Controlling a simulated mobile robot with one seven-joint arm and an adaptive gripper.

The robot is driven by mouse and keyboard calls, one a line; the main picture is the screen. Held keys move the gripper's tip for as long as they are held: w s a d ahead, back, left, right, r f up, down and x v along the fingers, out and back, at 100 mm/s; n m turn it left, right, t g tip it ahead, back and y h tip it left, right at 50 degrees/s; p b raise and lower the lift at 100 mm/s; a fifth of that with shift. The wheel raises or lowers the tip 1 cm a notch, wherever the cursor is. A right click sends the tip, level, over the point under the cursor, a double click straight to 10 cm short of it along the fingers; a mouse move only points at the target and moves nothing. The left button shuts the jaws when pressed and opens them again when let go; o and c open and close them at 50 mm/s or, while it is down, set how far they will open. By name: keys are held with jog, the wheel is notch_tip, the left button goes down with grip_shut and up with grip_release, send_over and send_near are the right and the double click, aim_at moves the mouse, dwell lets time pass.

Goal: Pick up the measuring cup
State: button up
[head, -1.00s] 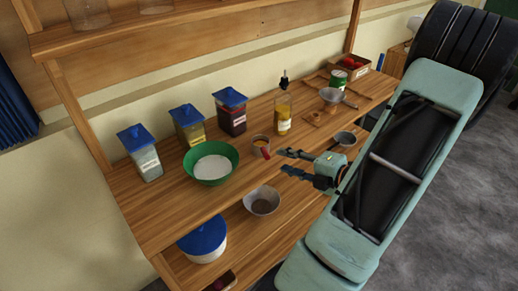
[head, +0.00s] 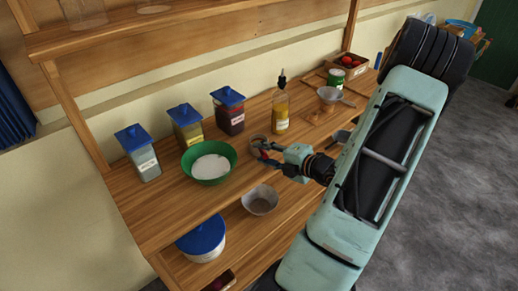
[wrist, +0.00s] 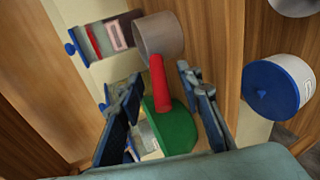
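The measuring cup (head: 256,140) is a small grey-brown cup with a red handle. It stands on the upper wooden shelf, right of the green bowl, and is partly hidden by my gripper (head: 266,154) in the head view. In the wrist view the cup (wrist: 160,36) is at top centre, and its red handle (wrist: 158,92) points down between my two fingers. My gripper (wrist: 158,82) is open, with one finger on each side of the handle. A gap shows on both sides of the handle, widest on the right. I cannot tell if anything touches.
The green bowl (head: 230,168) of white contents is left of the cup. Blue-lidded jars (head: 187,130) stand behind, and an oil bottle (head: 280,112) is behind right. A sieve-like bowl (head: 329,95) is farther right. A metal bowl (head: 260,203) and blue-lidded tub (head: 203,240) are on the lower shelf.

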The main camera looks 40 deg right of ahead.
grip_shut()
jog(key=shift+r, duration=0.15)
dwell(0.4)
